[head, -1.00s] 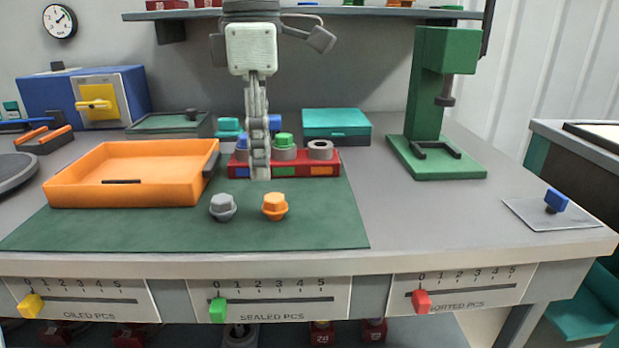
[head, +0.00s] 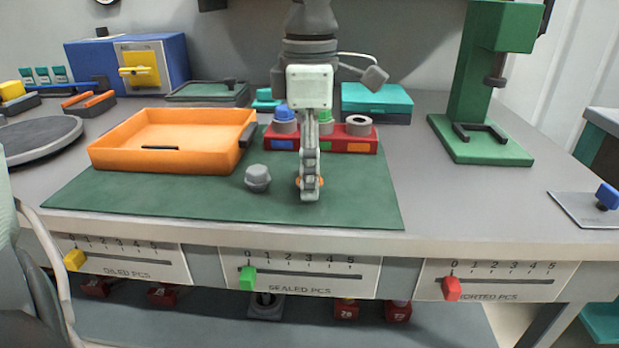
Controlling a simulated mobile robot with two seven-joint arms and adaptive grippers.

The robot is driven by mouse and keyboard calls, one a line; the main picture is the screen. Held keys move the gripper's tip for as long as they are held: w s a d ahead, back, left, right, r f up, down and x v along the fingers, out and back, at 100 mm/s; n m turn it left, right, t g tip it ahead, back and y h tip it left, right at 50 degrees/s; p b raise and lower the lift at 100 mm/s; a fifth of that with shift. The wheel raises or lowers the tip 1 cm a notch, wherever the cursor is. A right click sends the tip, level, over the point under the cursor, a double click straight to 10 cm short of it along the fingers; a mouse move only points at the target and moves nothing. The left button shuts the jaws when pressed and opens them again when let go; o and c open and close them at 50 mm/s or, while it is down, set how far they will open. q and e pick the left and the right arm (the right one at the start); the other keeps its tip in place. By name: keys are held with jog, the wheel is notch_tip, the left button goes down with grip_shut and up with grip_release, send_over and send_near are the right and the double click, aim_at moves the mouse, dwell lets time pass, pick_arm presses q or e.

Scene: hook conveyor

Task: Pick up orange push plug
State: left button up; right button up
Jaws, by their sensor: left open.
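The orange push plug (head: 322,182) stands on the green mat (head: 220,205), right of a grey plug (head: 258,178). My left gripper (head: 310,194) points down right in front of the orange plug and hides most of it; only orange slivers show on either side of the fingers. The fingers are seen edge-on and are open. I cannot tell whether they are around the plug or touch it. My right gripper is not in view.
A red rack (head: 361,143) with blue- and green-topped plugs and a grey ring stands just behind my gripper. An orange tray (head: 130,160) is to the left. A green press (head: 480,150) stands at the right. The mat's front left is clear.

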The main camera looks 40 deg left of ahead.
pick_arm(q)
jog(key=c, duration=0.9)
jog(key=shift+o, duration=0.2)
